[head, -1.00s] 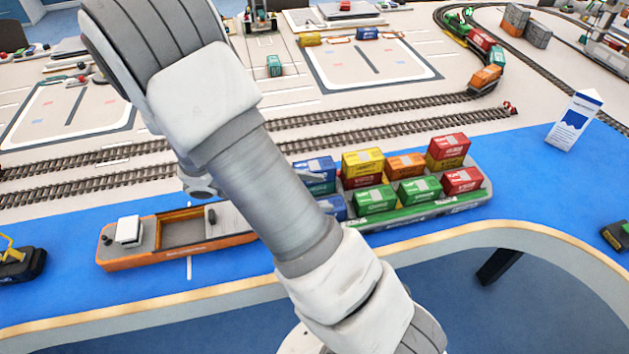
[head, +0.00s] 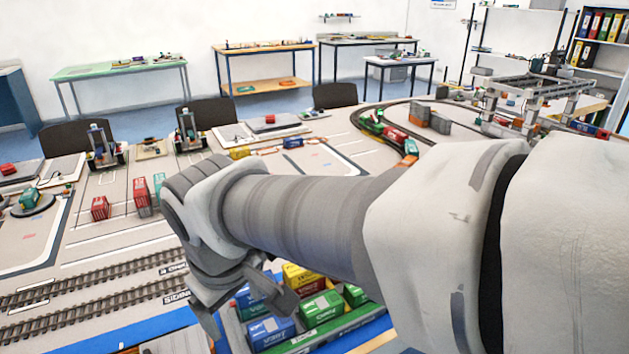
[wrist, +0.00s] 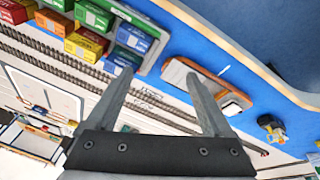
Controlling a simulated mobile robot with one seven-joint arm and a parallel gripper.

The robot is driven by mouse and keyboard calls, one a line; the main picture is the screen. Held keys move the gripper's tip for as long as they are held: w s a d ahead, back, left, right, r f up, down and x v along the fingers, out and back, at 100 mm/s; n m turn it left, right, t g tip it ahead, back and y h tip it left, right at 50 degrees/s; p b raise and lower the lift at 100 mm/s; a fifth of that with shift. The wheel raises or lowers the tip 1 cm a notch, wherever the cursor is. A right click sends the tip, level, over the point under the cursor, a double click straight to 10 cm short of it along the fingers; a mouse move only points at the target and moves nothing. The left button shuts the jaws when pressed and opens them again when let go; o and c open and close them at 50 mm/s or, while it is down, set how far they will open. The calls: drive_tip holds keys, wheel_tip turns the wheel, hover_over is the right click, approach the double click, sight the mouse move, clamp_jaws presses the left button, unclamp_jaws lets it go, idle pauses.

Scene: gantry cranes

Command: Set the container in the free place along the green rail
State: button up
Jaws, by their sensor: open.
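My gripper (wrist: 160,73) is open, with nothing between its fingers in the wrist view. Its left finger shows close to a blue container (wrist: 124,61) at the end of the loaded ship. The ship's green rail (wrist: 152,52) runs along one long side. Another blue container (wrist: 134,38) and a green one (wrist: 95,16) stand in the row beside that rail. In the head view, the green rail (head: 332,333) shows at the bottom. Blue (head: 269,333) and green (head: 320,308) containers stand along it. My arm hides part of the load, and no free place is clear to see.
Yellow containers (head: 302,274) stand in the farther row. An orange barge (wrist: 207,80) lies beyond the ship's end on the blue mat. Rail tracks (head: 95,297) run beside the ship. Red containers (head: 100,208) stand farther back on the table.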

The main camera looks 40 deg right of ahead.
drive_tip(key=r+t, duration=0.1)
drive_tip(key=s+a+r+m, duration=0.1)
drive_tip(key=s+r+m+t+y, duration=0.1)
drive_tip(key=shift+a+r+t, duration=0.25)
drive_tip(key=shift+a+t, duration=0.05)
drive_tip(key=shift+a, duration=0.05)
drive_tip(key=shift+w, duration=0.1)
wheel_tip(320, 180, up, 7)
drive_tip(key=p, duration=0.7)
drive_tip(key=shift+r, duration=0.1)
